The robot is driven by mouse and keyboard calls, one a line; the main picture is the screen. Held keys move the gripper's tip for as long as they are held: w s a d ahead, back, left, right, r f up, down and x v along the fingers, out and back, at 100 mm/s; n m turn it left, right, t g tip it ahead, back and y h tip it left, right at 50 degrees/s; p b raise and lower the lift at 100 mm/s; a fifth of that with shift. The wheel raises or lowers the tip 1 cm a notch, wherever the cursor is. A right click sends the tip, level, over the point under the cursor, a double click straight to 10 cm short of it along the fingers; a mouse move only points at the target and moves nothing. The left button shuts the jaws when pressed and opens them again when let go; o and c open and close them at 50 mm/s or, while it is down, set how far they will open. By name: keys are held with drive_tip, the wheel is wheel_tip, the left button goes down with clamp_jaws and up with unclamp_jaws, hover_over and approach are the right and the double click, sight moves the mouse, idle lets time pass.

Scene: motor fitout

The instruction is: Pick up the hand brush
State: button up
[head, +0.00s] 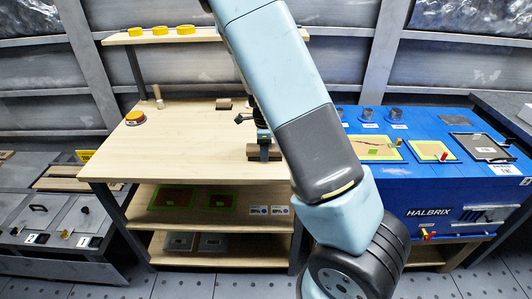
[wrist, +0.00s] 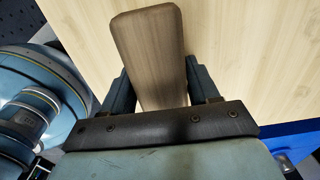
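The hand brush shows as a brown wooden block (wrist: 152,50) in the wrist view, running up the picture from between my fingers. In the head view it is a small brown piece (head: 252,153) at the front edge of the wooden workbench. My gripper (wrist: 162,82) has one dark finger against each side of it, with no clear gap, so it looks shut on the wood. In the head view my gripper (head: 264,146) comes down over it from above. The bristles are hidden, and I cannot tell whether the brush is clear of the bench.
The workbench top (head: 185,130) is mostly free. A blue HALBRIX cabinet (head: 435,196) adjoins at right. My arm hides part of the bench's right end.

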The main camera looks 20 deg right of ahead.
drive_tip(key=c, duration=0.7)
drive_tip(key=shift+r, duration=0.2)
drive_tip(key=shift+c, duration=0.2)
wheel_tip(320, 180, up, 3)
drive_tip(key=shift+s+a+r, duration=0.1)
drive_tip(key=shift+s+r, duration=0.05)
drive_tip(key=s+r, duration=0.9)
drive_tip(key=s, duration=0.4)
drive_tip(key=shift+s+r, duration=0.15)
drive_tip(key=shift+s, duration=0.15)
